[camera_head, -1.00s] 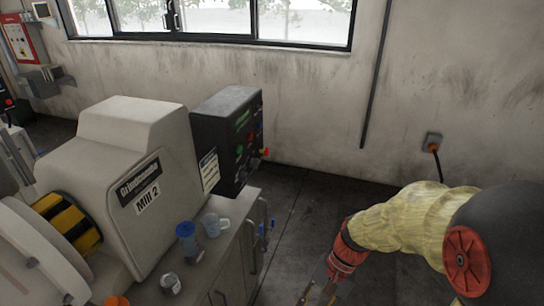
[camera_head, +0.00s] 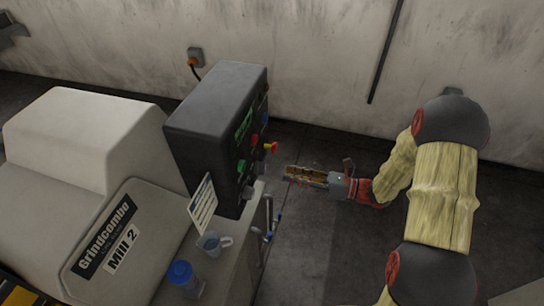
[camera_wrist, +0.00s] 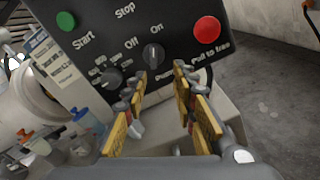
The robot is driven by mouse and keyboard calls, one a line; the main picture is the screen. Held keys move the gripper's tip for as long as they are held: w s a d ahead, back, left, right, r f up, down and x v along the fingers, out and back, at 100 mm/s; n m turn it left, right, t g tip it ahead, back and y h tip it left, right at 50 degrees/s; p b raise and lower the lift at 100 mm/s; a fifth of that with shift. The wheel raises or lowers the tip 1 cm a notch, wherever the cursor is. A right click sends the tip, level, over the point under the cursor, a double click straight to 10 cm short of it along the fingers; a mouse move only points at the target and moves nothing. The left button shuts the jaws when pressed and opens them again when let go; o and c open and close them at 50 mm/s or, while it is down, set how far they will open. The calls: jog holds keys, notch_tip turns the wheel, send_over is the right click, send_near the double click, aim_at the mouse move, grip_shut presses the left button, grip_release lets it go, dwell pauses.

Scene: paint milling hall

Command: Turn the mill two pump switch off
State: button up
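The black control box of Mill 2 (camera_head: 205,120) stands at the end of the mill, its panel facing right. In the wrist view, the pump switch (camera_wrist: 153,55) is a small dark knob between the labels Off, at upper left, and On, above. Its pointer looks roughly upright, nearer On, but is small. My gripper (camera_wrist: 160,76) is open and empty, its yellow-padded fingers apart with the fingertips just below the switch in the picture. In the head view my gripper (camera_head: 288,174) is right of the panel, apart from it. The switch cannot be made out there.
A red button (camera_wrist: 207,30) is right of the switch, a scaled dark knob (camera_wrist: 111,78) lower left, and a green Start button (camera_wrist: 66,20) upper left. A blue-lidded container (camera_head: 182,276) and a mug (camera_head: 211,243) stand below the box. Floor on the right is clear.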

aim_at(260, 168)
jog(key=x, duration=0.7)
jog(key=shift+a+r+m+b, duration=0.4)
jog(key=shift+r+b, duration=0.05)
jog(key=shift+r, duration=0.1)
jog(key=shift+s, duration=0.2)
jog(key=shift+c, duration=0.4)
grip_shut()
